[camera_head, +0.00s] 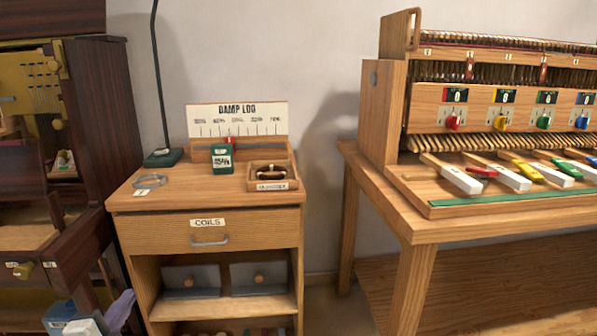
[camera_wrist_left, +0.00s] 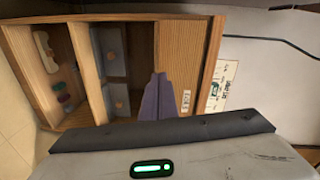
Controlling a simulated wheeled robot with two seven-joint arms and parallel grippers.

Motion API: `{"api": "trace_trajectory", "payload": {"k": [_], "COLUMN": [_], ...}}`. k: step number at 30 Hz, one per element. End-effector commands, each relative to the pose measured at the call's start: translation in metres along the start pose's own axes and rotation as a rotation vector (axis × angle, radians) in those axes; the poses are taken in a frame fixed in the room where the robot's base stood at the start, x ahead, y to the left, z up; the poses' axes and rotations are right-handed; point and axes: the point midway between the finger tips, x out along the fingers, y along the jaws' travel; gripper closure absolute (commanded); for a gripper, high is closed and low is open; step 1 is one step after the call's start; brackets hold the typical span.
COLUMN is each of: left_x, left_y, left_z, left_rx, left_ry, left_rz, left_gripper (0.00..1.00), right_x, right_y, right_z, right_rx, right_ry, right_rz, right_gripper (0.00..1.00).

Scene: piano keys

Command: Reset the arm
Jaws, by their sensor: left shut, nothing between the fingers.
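My left gripper (camera_head: 121,309) shows at the lower left of the head view, in front of the wooden cabinet's left side. Its purple-grey fingers also show in the left wrist view (camera_wrist_left: 158,97), closed together with nothing between them. The left wrist view looks at the cabinet (camera_wrist_left: 205,65) turned sideways, with its drawer and open shelves. Part of my left arm is cut off by the bottom edge of the head view. My right gripper is in neither view.
The cabinet top (camera_head: 220,188) holds a green box (camera_head: 222,158), a small wooden tray (camera_head: 284,184) and a DAMP LOG board (camera_head: 238,118). A key bench (camera_head: 420,226) stands right. A dark wooden cabinet (camera_head: 95,95) stands left. A floor gap separates cabinet and bench.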

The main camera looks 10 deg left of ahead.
Motion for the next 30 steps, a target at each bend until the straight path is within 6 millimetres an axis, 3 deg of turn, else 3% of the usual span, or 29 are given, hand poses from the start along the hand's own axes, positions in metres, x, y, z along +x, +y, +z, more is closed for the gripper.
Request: {"api": "trace_trajectory", "payload": {"k": [1,6,9,15,19,21,30], "left_x": [-0.018,-0.091,-0.141,-0.235,-0.291,-0.291,-0.297], "left_y": [0.031,0.122,0.163,0.209,0.220,0.195,0.141], "left_z": [-0.015,-0.071,-0.105,-0.168,-0.206,-0.207,-0.204], "left_rx": [-0.093,-0.477,-0.702,-1.093,-1.322,-1.311,-1.254], "left_ry": [0.009,-0.004,-0.040,-0.146,-0.233,-0.239,-0.266], "left_rz": [0.063,0.300,0.443,0.696,0.842,0.837,0.822], "left_gripper": [1.00,1.00,1.00,1.00,1.00,1.00,1.00], "right_x": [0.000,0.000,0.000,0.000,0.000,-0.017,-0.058], "right_y": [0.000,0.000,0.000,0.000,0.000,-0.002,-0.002], "right_z": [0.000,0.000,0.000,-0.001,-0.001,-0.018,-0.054], "right_rx": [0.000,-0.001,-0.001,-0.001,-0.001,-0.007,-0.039], "right_ry": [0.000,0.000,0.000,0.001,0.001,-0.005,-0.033], "right_rz": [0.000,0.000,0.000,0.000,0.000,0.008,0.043], "right_gripper": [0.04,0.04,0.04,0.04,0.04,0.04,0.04]}}
